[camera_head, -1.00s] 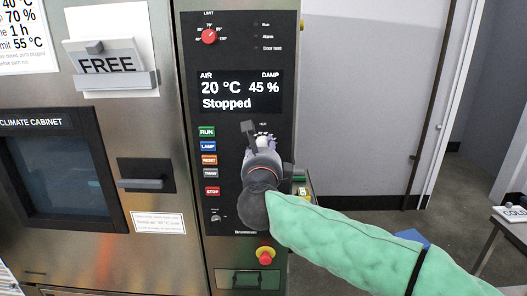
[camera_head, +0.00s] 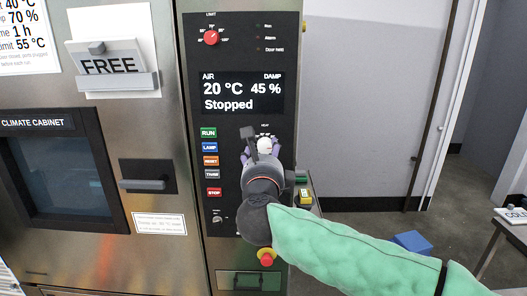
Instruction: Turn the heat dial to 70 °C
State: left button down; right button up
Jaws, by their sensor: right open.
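The heat dial (camera_head: 265,146) is a pale knob under the small HEAT label, on the dark control panel (camera_head: 225,60) below the display. My right gripper (camera_head: 256,141) is open at this dial, with a dark finger on its left side. The gripper body hides the lower part of the dial, and I cannot tell whether the fingers touch it. The dial's scale and pointer are too small to read. The display (camera_head: 241,95) reads 20 °C, 45 % and Stopped. My left gripper is not in view.
A red LIMIT dial (camera_head: 211,37) is higher on the panel. RUN (camera_head: 208,133), LAMP, RESET and STOP (camera_head: 214,192) buttons line the left of my gripper. A red emergency knob (camera_head: 266,257) is below. A blue block (camera_head: 412,242) lies on the floor at right.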

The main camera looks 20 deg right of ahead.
jog(key=v, duration=0.9)
jog(key=w+a+f+n+g+y, duration=0.1)
jog(key=w+f+n, duration=0.35)
jog(key=f, duration=0.45)
jog(key=w+a+f+n+g+y, duration=0.1)
jog(key=w+a+f+n+y, duration=0.15)
jog(key=f+n, duration=0.45)
jog(key=w+f+n+g, duration=0.15)
jog(key=w+f, duration=0.25)
jog(key=f, duration=0.8)
jog(key=s+f+n+g+y+p, duration=0.1)
jog(key=s+f+n+g, duration=0.15)
jog(key=f, duration=0.75)
jog(key=s+f+n+g+y, duration=0.15)
jog(key=f+n, duration=0.25)
jog(key=f, duration=0.7)
jog(key=s+f+n+g+y, duration=0.1)
jog(key=s+f+n+g, duration=0.2)
jog(key=s+f, duration=0.7)
jog(key=s+f+n+g+y+p, duration=0.1)
jog(key=s+f+n+g, duration=0.3)
jog(key=s+f, duration=0.7)
jog(key=s+g+y, duration=0.1)
jog(key=s+g, duration=0.1)
jog(key=s, duration=0.4)
jog(key=shift+a+f, duration=0.15)
